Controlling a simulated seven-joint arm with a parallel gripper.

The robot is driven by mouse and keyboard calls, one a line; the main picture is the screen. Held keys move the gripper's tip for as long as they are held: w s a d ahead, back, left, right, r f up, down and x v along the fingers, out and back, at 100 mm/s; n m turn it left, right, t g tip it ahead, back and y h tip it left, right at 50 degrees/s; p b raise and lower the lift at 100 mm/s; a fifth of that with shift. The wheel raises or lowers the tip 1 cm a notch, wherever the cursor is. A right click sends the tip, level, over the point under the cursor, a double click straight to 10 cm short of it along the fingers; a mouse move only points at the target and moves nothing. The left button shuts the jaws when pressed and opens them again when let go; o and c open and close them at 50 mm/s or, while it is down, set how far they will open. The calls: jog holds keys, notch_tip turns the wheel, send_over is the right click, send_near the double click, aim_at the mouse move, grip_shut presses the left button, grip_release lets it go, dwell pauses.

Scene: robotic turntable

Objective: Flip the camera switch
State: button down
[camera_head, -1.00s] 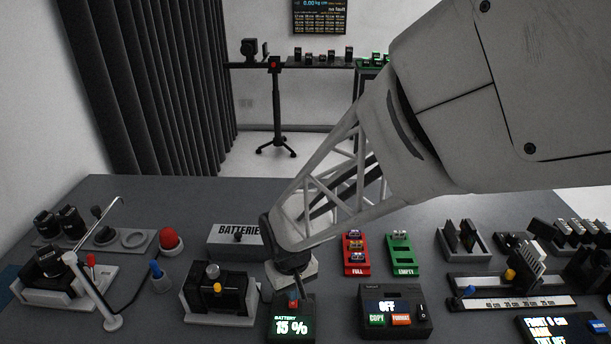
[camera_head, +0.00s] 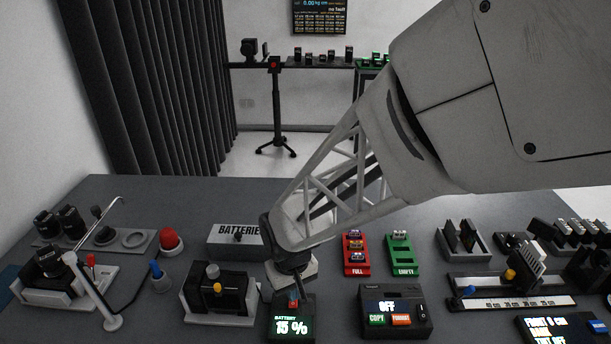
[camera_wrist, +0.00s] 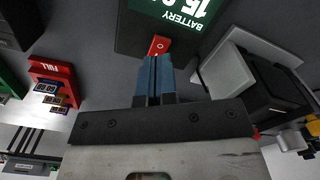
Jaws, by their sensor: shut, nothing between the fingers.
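A box with a lit screen (camera_head: 291,327) reading "BATTERY 15 %" stands at the front middle of the table. A small red switch (camera_head: 293,303) sits on its back edge; it also shows in the wrist view (camera_wrist: 160,45). My gripper (camera_head: 299,285) is shut and empty, pointing down just behind the red switch. In the wrist view its blue fingertips (camera_wrist: 154,62) are together right at the switch, but I cannot tell whether they touch it. A black camera-like body (camera_head: 228,292) with a grey knob and a yellow button rests in a light cradle left of the box.
A box (camera_head: 389,319) showing "OFF" with COPY and FORMAT buttons stands to the right. Red FULL (camera_head: 356,268) and green EMPTY (camera_head: 404,268) trays lie behind it. A blue knob (camera_head: 158,277) and red button (camera_head: 169,240) are left.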

jog(key=shift+f, duration=1.45)
dwell(1.6)
jog(key=shift+r, duration=0.1)
jog(key=shift+r, duration=3.35)
jog(key=shift+d+r, duration=0.4)
jog(key=shift+d, duration=0.05)
jog(key=s+d+r+m+t, duration=0.1)
jog(key=s+d+r+m, duration=0.1)
jog(key=d+r, duration=0.3)
jog(key=s+d+r+m, duration=0.2)
jog(key=s+d+r, duration=0.2)
jog(key=d, duration=0.5)
jog(key=s+d+r+m+t, duration=0.1)
jog(key=s+d+r+m, duration=0.1)
jog(key=s+d+r, duration=0.3)
jog(key=shift+s+d+r+t, duration=0.15)
jog(key=shift+d+r+t, duration=0.15)
jog(key=shift+d, duration=1.2)
